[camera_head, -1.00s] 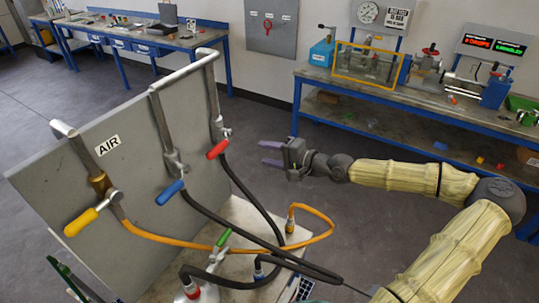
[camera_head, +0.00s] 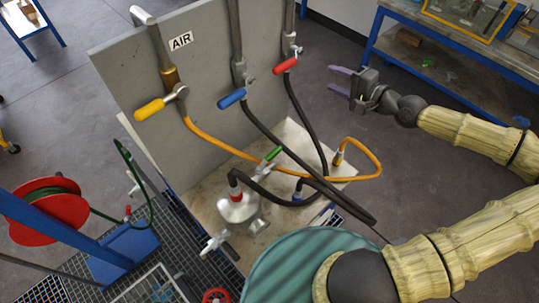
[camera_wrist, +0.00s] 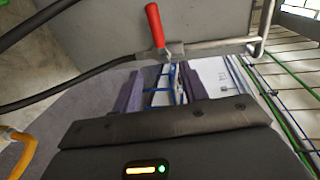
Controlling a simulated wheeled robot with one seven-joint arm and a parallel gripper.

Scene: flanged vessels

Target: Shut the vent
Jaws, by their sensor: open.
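No label reads "vent", so I cannot tell which valve it is. A small metal vessel (camera_head: 238,210) stands on the pale bench top (camera_head: 205,212), with a red-collared black hose on top and a pale valve (camera_head: 214,242) at its lower left. A green lever (camera_head: 273,154) sits on a fitting behind it. Yellow (camera_head: 149,109), blue (camera_head: 231,99) and red (camera_head: 286,65) levers hang on pipes along the grey panel. My gripper (camera_head: 338,80) is open and empty, right of the red lever and apart from it. The wrist view shows the red lever (camera_wrist: 155,25) beyond the open fingers (camera_wrist: 158,88).
A teal ribbed drum (camera_head: 305,262) stands in front. A red hose reel (camera_head: 47,211) and a blue frame are at left. Orange (camera_head: 225,148) and black hoses cross the bench. A blue workbench (camera_head: 440,60) is at back right; the floor before it is clear.

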